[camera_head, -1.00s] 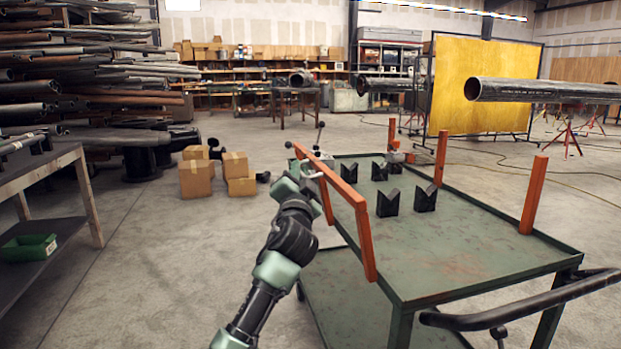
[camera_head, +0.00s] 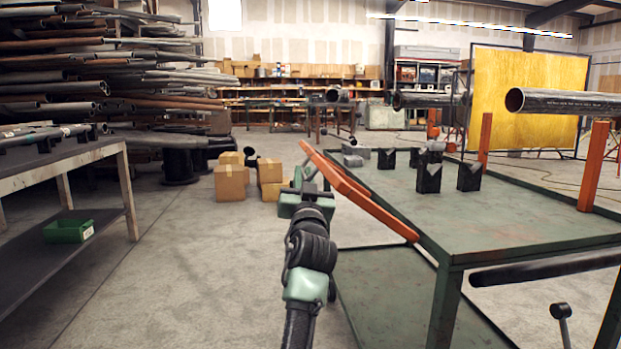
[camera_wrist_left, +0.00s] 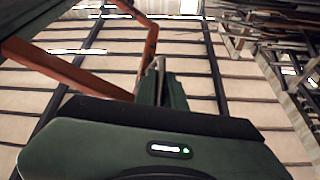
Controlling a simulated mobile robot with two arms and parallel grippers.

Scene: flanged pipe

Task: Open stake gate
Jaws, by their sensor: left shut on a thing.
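The stake gate (camera_head: 372,205) is an orange bar frame on the left side of the green cart (camera_head: 520,222). It leans outward, to the left, over the cart's edge. My left gripper (camera_head: 306,184) is shut on the gate near its far part, on the outer side. The exact grip spot is partly hidden by my wrist. In the left wrist view the orange gate (camera_wrist_left: 65,68) crosses the upper left, and the gripper fingers (camera_wrist_left: 160,85) point up beside it. My right gripper is not in view.
Black V-blocks (camera_head: 428,176) stand on the cart top, and orange stakes (camera_head: 593,165) rise at its right. A cart handle (camera_head: 545,270) is at the lower right. Cardboard boxes (camera_head: 231,182) sit on the floor ahead. A workbench (camera_head: 65,160) is at left; floor between is clear.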

